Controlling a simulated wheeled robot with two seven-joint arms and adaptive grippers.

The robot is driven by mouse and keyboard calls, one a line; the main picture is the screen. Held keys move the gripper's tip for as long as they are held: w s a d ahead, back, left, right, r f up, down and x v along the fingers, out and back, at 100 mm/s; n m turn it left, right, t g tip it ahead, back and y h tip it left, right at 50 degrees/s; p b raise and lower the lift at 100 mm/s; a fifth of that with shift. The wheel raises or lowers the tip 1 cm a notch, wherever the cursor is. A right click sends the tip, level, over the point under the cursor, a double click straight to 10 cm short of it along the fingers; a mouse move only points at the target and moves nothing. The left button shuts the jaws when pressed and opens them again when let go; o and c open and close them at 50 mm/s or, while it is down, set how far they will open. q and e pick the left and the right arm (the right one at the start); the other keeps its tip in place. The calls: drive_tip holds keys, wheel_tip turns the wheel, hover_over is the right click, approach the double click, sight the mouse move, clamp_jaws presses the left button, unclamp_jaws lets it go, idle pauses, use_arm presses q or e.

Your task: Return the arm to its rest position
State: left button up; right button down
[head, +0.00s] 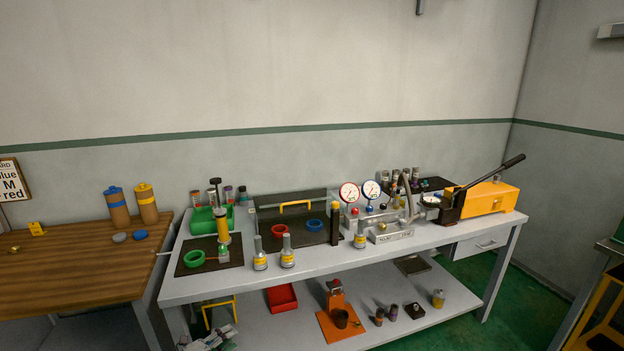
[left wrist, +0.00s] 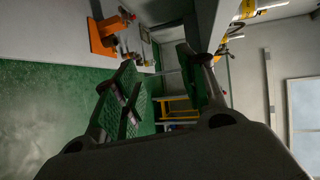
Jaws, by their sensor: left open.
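My left gripper (left wrist: 158,76) shows in the left wrist view. Its two dark fingers with green pads stand apart, with nothing between them. The view is turned on its side, with a workbench edge (left wrist: 203,22) beside the fingers and green floor (left wrist: 60,95) around them. I do not make out either gripper in the head view. My right gripper is in neither view.
A wooden table (head: 70,265) stands left.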

use_arm(q)
drive_tip(key=s+a+f+n+g+y, duration=0.1)
drive_tip(key=s+a+f+n+y, duration=0.25)
drive_tip(key=s+f+n, duration=0.7)
drive_tip(key=s+a+f+n+g+y, duration=0.15)
drive_tip(key=s+f+n+y, duration=0.35)
drive_tip(key=s+f, duration=1.05)
drive_tip(key=s+d+f+n+g, duration=0.1)
drive_tip(key=s+f, duration=0.4)
drive_tip(key=s, duration=0.5)
drive_tip(key=s+d+f+n+g+y, duration=0.1)
drive_tip(key=s+f+n+g, duration=0.3)
drive_tip(key=s, duration=0.7)
drive_tip(key=s+d+f+n+g+y, duration=0.1)
drive_tip(key=s+f+n+g, duration=0.2)
drive_tip(key=s+f, duration=0.4)
drive_tip(key=shift+s+d+f, duration=0.2)
drive_tip(key=shift+s+d, duration=0.15)
drive_tip(key=shift+s, duration=1.4)
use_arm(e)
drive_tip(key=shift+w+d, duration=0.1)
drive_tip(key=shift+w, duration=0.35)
